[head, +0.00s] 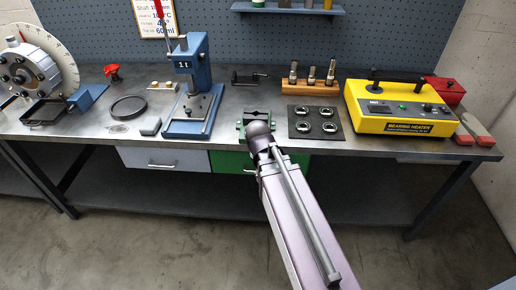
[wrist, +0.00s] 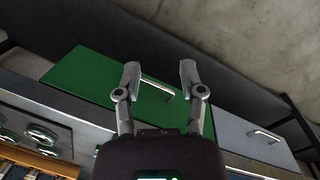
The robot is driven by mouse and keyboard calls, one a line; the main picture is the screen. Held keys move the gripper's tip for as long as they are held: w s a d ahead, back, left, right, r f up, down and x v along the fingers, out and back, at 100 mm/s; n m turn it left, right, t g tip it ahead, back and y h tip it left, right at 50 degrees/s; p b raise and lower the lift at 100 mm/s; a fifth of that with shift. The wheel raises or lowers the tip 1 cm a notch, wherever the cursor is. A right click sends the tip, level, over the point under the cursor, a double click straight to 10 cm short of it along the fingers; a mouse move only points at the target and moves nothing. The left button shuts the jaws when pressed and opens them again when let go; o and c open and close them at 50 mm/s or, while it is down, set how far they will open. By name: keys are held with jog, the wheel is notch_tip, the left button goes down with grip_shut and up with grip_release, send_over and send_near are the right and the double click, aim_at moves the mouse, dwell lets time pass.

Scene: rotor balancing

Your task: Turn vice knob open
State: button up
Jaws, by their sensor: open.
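A small green vice (head: 241,124) stands near the bench's front edge in the head view, partly covered by the end of my arm. I cannot make out its knob in either view. In the wrist view my gripper (wrist: 159,72) is open, with its two fingers apart and nothing between them. Behind the fingers are the green drawer (wrist: 88,72) and its metal handle; I cannot tell how far away they are. The gripper's fingers are not visible in the head view. The vice is not visible in the wrist view.
On the bench (head: 300,151), a blue press (head: 194,75) stands left of the vice and a dark mat with metal rings (head: 329,110) lies to its right. Beyond are a wooden block with tools (head: 309,86) and a yellow bearing heater (head: 397,126). A grey drawer (head: 180,161) is below.

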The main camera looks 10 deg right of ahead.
jog(key=shift+s+a+f+m+t+y, duration=0.1)
jog(key=shift+s+a+m+t+y, duration=0.1)
jog(key=shift+s+m+y, duration=0.25)
jog(key=shift+s+a+m+t+y, duration=0.1)
jog(key=shift+s+a+m+y, duration=0.15)
jog(key=shift+s+m, duration=0.35)
jog(key=shift+w, duration=0.1)
jog(key=shift+o, duration=0.4)
